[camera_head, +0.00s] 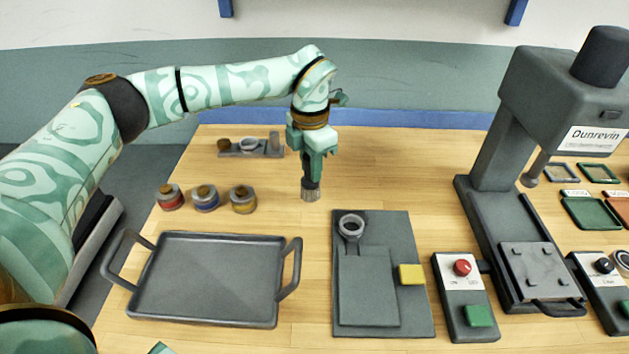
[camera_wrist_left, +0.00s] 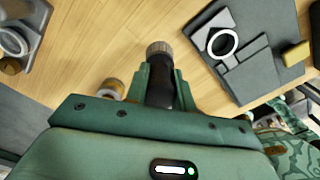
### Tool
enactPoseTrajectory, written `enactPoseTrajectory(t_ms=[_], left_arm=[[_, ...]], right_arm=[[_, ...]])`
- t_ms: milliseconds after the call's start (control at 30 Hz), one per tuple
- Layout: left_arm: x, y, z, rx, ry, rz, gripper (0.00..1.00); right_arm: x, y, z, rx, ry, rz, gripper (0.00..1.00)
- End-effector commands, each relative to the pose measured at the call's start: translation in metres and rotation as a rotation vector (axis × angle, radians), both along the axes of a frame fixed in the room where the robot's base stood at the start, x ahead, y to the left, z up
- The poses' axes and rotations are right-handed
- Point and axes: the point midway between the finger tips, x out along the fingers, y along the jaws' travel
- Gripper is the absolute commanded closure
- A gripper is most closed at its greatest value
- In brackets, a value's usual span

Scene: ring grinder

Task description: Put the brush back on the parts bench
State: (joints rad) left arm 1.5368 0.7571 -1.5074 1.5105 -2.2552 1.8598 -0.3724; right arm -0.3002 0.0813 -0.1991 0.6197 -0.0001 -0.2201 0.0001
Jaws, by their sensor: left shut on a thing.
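In the left wrist view the brush (camera_wrist_left: 160,50) sticks out between the fingers of the left gripper (camera_wrist_left: 162,85). The wooden bench top (camera_head: 400,160) lies below. The brush hangs over a bare part of it, between the jars and the grey plate; I cannot tell whether its tip touches the wood. My right gripper is not in view.
A small grey rack (camera_head: 262,154) stands at the back left. Several lidded jars (camera_head: 206,199) stand left of the brush. A grey tray (camera_head: 210,280) and a dark plate (camera_head: 417,300) are in front. A press (camera_head: 500,150) stands right. The wood behind the plate is clear.

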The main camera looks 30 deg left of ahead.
Motion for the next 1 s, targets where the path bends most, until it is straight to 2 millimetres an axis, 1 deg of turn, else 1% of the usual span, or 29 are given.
enactPoseTrajectory(t_ms=[33,167,233,333,400,633,767,800,833,867,1000], left_arm=[[0.004,0.0,-0.006,-0.001,0.001,-0.001,0.98],[0.009,0.0,-0.012,-0.001,-0.001,-0.001,0.98],[0.013,0.001,-0.02,0.0,0.001,0.0,0.98],[0.011,0.001,-0.039,-0.001,0.004,-0.001,0.98],[0.012,0.001,-0.046,0.0,0.001,-0.002,0.98],[0.012,0.001,-0.044,0.0,-0.001,-0.002,0.98],[0.011,0.001,-0.047,0.0,0.0,-0.001,0.98],[0.011,0.001,-0.047,-0.001,-0.001,-0.001,0.64],[0.011,0.001,-0.047,-0.001,-0.001,-0.001,0.56],[0.011,0.001,-0.047,0.0,0.0,-0.001,0.54],[0.011,0.001,-0.046,-0.001,-0.001,-0.001,0.54]], right_arm=[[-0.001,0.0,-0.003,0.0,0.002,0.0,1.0],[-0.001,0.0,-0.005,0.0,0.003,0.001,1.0],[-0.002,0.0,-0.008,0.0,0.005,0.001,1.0],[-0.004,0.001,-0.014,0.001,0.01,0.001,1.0],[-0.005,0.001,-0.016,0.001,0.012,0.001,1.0],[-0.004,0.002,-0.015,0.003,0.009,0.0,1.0],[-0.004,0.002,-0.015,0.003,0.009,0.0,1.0],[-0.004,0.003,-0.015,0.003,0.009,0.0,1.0],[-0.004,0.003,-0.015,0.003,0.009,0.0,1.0],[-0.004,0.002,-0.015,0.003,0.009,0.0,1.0],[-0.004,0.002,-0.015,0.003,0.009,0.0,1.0]])
